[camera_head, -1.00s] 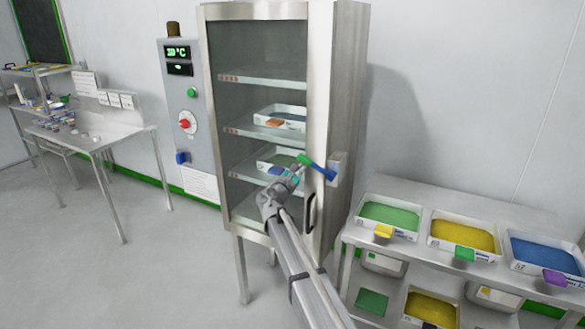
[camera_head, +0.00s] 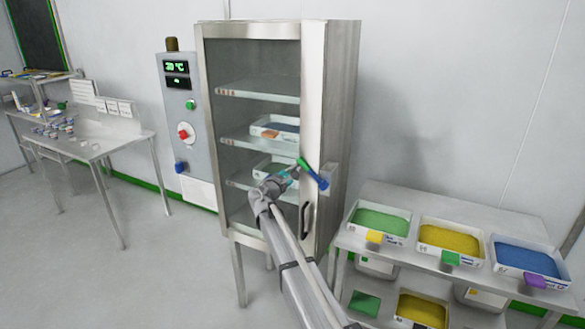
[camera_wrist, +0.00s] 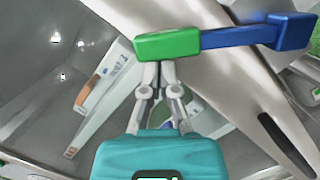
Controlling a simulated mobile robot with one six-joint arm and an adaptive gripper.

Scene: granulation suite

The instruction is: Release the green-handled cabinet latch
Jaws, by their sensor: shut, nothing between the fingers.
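The cabinet latch has a green handle (camera_head: 305,163) on a blue bar (camera_head: 318,180), at the front right edge of the steel drying cabinet. In the head view it slants, green end up and to the left. In the wrist view, the green handle (camera_wrist: 168,44) lies across the top of my fingertips, and the blue bar (camera_wrist: 240,36) runs right to a blue block. My gripper (camera_wrist: 158,70) is shut and empty, its tips against or just short of the green handle; I cannot tell which. My gripper (camera_head: 293,174) also shows in the head view, left of the latch.
The glass-fronted cabinet (camera_head: 312,60) holds trays on shelves; a dark door handle (camera_head: 306,220) sits below the latch. A rack with powder trays (camera_head: 450,239) stands to the right. A control panel (camera_head: 187,148) is left of the cabinet. Floor at left is clear.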

